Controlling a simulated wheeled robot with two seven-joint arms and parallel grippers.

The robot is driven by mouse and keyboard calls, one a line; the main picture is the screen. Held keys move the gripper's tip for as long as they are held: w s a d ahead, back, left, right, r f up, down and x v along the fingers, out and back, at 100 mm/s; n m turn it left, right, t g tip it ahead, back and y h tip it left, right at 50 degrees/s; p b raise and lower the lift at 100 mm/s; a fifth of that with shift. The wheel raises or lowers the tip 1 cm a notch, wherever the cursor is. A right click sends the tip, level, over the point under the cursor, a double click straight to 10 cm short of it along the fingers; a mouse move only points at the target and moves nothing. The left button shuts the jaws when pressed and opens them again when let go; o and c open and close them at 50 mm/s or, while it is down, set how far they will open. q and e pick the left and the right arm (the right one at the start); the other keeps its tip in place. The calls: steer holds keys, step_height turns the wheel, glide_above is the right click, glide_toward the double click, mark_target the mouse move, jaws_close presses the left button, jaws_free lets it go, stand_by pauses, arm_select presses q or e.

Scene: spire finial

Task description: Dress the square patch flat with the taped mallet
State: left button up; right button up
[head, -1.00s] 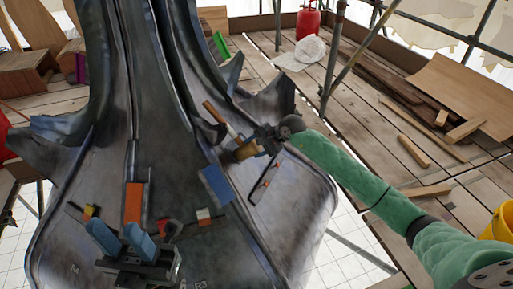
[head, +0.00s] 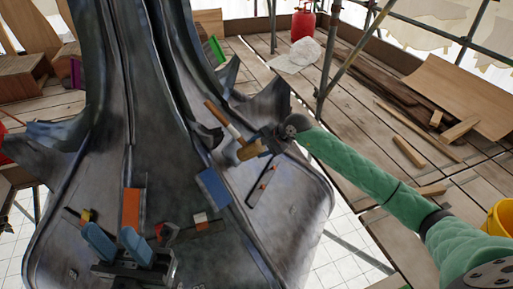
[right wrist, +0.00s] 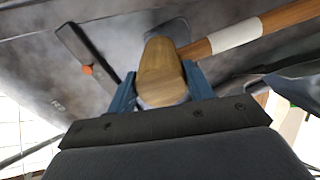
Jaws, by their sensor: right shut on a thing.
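The taped mallet has a wooden head (head: 250,150) and a wooden handle with a white tape band (head: 233,130). My right gripper (head: 266,141) is shut on its head; in the right wrist view the blue fingers (right wrist: 160,92) clasp the wooden head (right wrist: 160,70), with the taped handle (right wrist: 237,36) running up right. A dark, rounded square plate (right wrist: 168,35), perhaps the square patch, shows behind the head, partly hidden; I cannot tell whether they touch. My left gripper (head: 118,246) is at the lower left, its blue fingers apart and nothing seen between them.
The dark metal spire sheet (head: 85,200) fills the left and middle. On it are an orange block (head: 132,208), a blue block (head: 213,186) and a black bar with a red spot (head: 262,186). Scaffold poles (head: 328,60) and loose boards stand right. A yellow bucket (head: 502,220) is at the right edge.

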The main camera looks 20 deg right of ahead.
steer(key=b+x, duration=0.3)
steer(key=x, duration=0.1)
steer(key=shift+w+f, duration=0.1)
steer(key=shift+c, duration=0.6)
stand_by(0.3)
steer(key=shift+p+v, duration=0.55)
steer(key=shift+v, duration=1.6)
steer(key=shift+a, duration=0.1)
